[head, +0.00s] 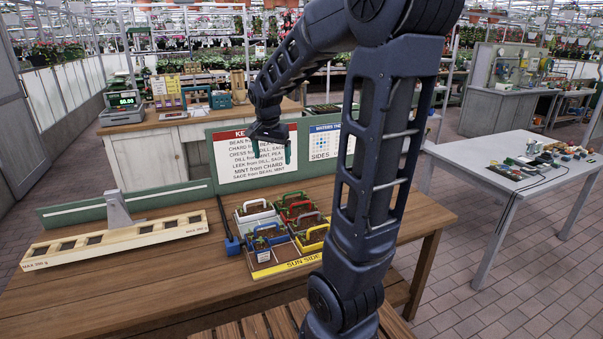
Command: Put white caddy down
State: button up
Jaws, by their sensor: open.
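The white caddy (254,211) sits upright at the back left of a divided tray (290,265) on the wooden table, with soil and small plants in it. The tray's yellow front edge reads "SUN SIDE". My gripper (272,151) is open and empty, above and slightly right of the white caddy, clear of its handle. A blue caddy (269,240) stands in front of the white one. A red caddy (294,208) stands beside it to the right, and a yellow caddy (312,239) is at the front right, partly near my arm.
A sign board (265,165) stands behind the tray. A long cream balance beam (120,242) with square openings lies to the left. The wooden table (150,290) is bare at front left. A grey table (475,155) with small items stands at right.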

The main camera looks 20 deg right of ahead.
jog(key=s+d+r+n+t+y, duration=0.1)
jog(key=s+n, duration=0.7)
jog(key=s, duration=1.3)
jog(key=shift+s+d+r+n+t, duration=0.2)
jog(key=shift+r+n+t, duration=0.1)
jog(key=shift+r+t, duration=0.55)
